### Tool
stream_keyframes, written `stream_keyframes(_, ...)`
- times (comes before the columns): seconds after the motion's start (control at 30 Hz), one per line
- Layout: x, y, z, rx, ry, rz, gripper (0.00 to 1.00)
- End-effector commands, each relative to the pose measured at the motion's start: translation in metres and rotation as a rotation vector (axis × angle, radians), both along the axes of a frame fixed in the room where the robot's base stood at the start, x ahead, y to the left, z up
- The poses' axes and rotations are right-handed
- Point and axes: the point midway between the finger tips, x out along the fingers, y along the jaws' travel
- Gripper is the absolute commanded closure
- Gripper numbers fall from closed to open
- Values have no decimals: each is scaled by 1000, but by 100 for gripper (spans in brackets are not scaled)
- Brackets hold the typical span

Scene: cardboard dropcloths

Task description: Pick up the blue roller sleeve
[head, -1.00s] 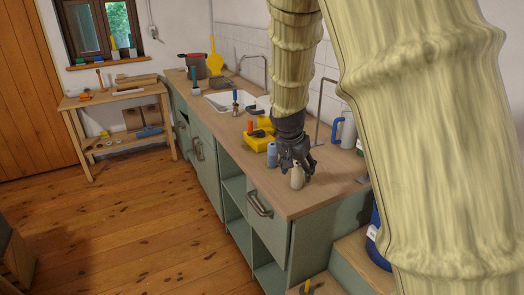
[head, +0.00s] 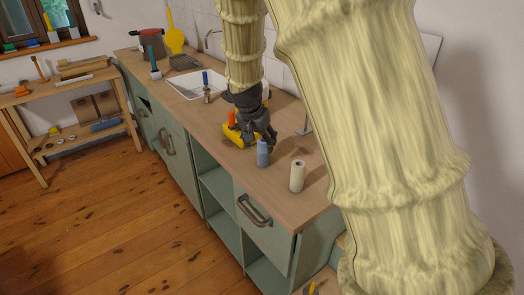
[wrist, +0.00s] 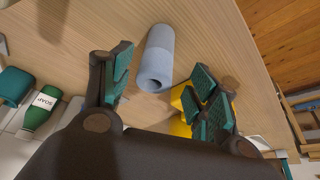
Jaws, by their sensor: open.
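The blue roller sleeve (head: 262,153) stands upright on the wooden countertop, just in front of my gripper (head: 262,138) in the head view. In the wrist view the sleeve (wrist: 157,58) shows its hollow end, beyond and roughly between the two fingers. My gripper (wrist: 160,92) is open, with teal pads on its fingers and nothing held between them. I cannot tell from these frames whether a finger touches the sleeve.
A white roll (head: 297,176) stands to the right of the sleeve. A green soap bottle (wrist: 40,112) shows in the wrist view. The counter's front right is clear.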

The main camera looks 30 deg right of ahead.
Motion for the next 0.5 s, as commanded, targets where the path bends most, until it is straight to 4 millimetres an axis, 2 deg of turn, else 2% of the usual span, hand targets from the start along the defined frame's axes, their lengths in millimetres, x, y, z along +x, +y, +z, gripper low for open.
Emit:
stream_keyframes(0.2, 6, -7, -22, 0, 0, 1, 40)
stream_keyframes(0.5, 6, -15, -36, 0, 1, -3, 40)
